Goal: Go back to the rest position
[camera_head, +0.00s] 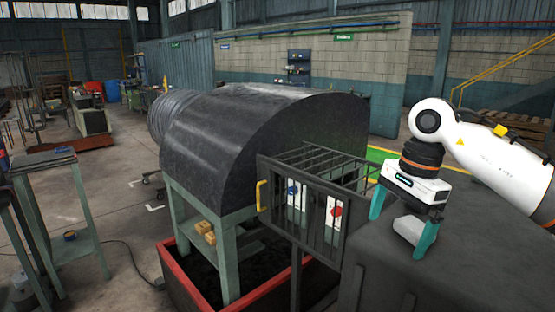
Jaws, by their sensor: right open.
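My right gripper (403,234) shows at the right, its arm coming in from the right edge. Its two teal fingers are spread apart and point down, above a dark grey box-like surface (385,270). A pale grey block shows between the fingers; I cannot tell whether it is part of the gripper. The capstan drum's dark rounded cover (235,135) stands in the middle on a green frame (228,262). A black barred cage (300,215) with a yellow handle (262,196) stands in front of it, left of the gripper. My left gripper is not in view.
A red-rimmed tray (183,277) lies under the drum's frame. Blue and red buttons (335,212) show behind the cage bars. A green workbench (62,185) stands at the left, with a cable on the floor beside it. The floor (122,215) between bench and drum is mostly free.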

